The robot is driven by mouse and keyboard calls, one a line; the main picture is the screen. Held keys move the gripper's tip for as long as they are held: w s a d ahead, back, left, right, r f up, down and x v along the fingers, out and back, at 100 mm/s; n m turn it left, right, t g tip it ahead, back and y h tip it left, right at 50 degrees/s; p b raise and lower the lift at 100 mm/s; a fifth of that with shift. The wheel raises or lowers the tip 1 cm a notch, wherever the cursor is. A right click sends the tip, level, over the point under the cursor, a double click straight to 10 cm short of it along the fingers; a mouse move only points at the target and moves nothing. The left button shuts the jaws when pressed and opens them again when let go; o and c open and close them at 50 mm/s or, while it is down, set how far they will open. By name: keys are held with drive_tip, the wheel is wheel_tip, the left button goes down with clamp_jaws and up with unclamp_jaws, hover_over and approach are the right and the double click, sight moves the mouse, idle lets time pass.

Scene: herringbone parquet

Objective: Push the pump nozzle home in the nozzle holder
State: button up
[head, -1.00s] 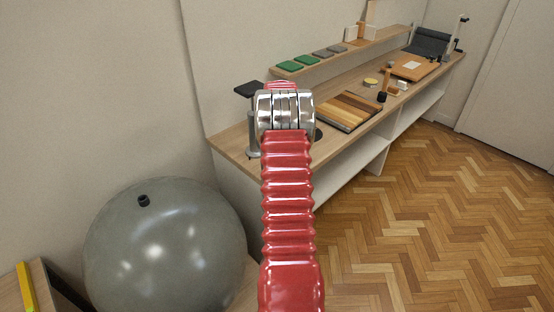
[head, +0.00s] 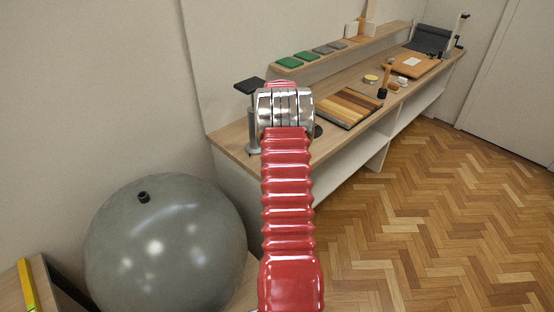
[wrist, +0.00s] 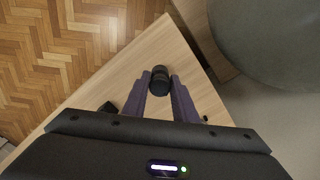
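A short black cylindrical piece (wrist: 160,80) shows at the fingertips of my gripper (wrist: 160,77) in the wrist view. I cannot tell whether it is the nozzle, its holder or both together. The two dark purple fingers lie one on each side of it, above the pale wooden top. Whether they touch it is not clear. In the head view my arm hides the gripper and this piece. A pump with a black handle (head: 249,86) and grey body stands at the near end of the bench (head: 228,136), just left of my wrist.
A large grey ball (head: 165,250) stands at the lower left. A striped board (head: 349,107), a mallet (head: 382,93) and small items lie along the bench. A shelf behind carries green pads (head: 290,63). Parquet floor (head: 430,220) at the right is clear.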

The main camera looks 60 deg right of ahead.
drive_tip(key=o, duration=0.4)
wheel_tip(320, 180, up, 14)
idle(0.7)
drive_tip(key=shift+f, duration=0.15)
idle(0.8)
